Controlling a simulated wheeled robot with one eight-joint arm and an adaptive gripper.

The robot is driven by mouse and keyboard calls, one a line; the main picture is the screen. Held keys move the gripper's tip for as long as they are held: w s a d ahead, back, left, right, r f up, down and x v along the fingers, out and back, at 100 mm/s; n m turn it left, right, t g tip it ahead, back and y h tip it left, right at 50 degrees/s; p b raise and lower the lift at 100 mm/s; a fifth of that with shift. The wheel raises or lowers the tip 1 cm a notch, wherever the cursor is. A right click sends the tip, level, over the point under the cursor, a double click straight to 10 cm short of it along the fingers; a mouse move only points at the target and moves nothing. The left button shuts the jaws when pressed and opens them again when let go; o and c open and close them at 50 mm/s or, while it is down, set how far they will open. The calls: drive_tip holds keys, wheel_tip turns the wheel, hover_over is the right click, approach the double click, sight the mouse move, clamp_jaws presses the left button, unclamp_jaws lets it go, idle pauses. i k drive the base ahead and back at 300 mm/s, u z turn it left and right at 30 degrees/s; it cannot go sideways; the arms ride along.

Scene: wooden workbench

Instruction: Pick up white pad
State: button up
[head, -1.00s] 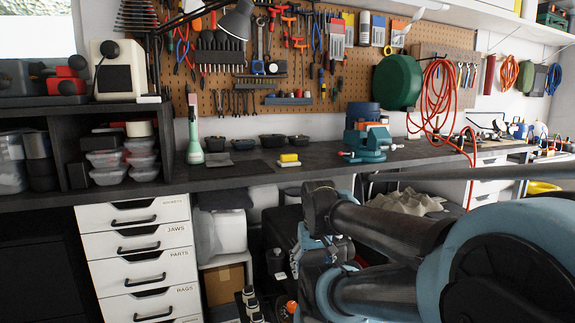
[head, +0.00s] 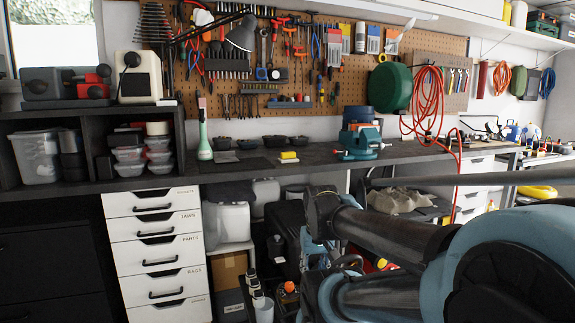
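A small yellow block (head: 288,155) sits on the dark workbench top near the middle of the head view. A thin white pad (head: 290,161) shows as a pale edge under its front; the block covers most of it. My arm reaches in from the right, below bench height. My gripper (head: 318,256) seems to hang in front of the bench, low in the middle and partly hidden by my arm links. Its fingers are not clear. It is apart from the pad, lower and nearer to the camera.
A blue-green vise (head: 362,142) stands right of the pad. White drawers (head: 153,240) stand below the bench at left. The bench around the pad is fairly clear.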

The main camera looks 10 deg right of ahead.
sight(289, 157)
drive_tip(key=z, duration=1.45)
drive_tip(key=k, duration=0.6)
drive_tip(key=u, duration=0.6)
drive_tip(key=i, duration=1)
